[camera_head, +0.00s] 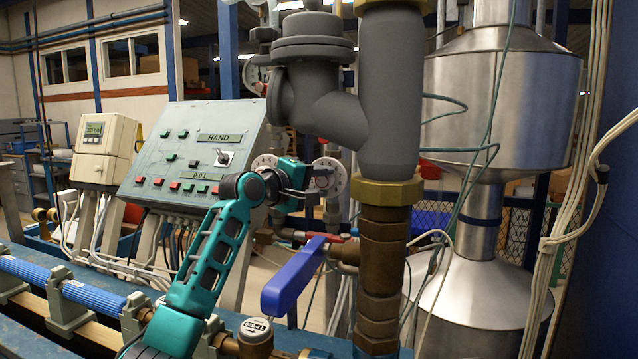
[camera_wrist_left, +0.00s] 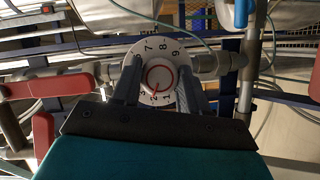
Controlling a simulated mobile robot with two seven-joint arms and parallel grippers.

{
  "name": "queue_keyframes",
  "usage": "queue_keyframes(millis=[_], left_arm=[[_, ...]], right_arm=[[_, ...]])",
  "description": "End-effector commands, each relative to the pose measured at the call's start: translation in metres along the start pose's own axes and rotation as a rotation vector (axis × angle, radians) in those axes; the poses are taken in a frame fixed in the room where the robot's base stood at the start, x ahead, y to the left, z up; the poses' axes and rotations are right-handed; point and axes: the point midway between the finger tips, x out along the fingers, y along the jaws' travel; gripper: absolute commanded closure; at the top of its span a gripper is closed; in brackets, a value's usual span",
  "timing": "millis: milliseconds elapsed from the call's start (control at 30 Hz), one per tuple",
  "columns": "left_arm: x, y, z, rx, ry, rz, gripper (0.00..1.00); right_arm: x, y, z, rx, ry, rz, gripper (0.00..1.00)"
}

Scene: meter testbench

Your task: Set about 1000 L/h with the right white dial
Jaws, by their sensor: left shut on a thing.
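The right white dial (camera_head: 330,177) is on the pipework in the middle of the head view, partly hidden by my gripper. In the left wrist view the dial face (camera_wrist_left: 160,73) shows black digits, a red ring and a red pointer line near the 2. My left gripper (camera_head: 312,176) is shut on this dial, with a finger on either side of it in the left wrist view (camera_wrist_left: 160,85). A second white dial (camera_head: 264,163) sits to the left, partly behind my wrist. My right gripper is not in view.
A grey control panel (camera_head: 190,150) with buttons, a HAND label and a 0.0 L label stands at left, beside a beige display unit (camera_head: 103,150). A blue valve lever (camera_head: 292,276) and a thick grey pipe (camera_head: 391,90) are close to my arm. A round meter (camera_head: 256,330) is below.

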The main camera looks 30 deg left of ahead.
Motion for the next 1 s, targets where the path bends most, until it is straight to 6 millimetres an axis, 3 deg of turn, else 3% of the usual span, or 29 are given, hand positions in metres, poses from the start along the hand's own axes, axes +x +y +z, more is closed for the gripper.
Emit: queue_keyframes(millis=[1000], left_arm=[[0.0003, 0.0025, 0.0009, 0.895, 0.001, -0.372, 0.87]], right_arm=[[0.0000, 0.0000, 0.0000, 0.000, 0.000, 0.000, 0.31]])
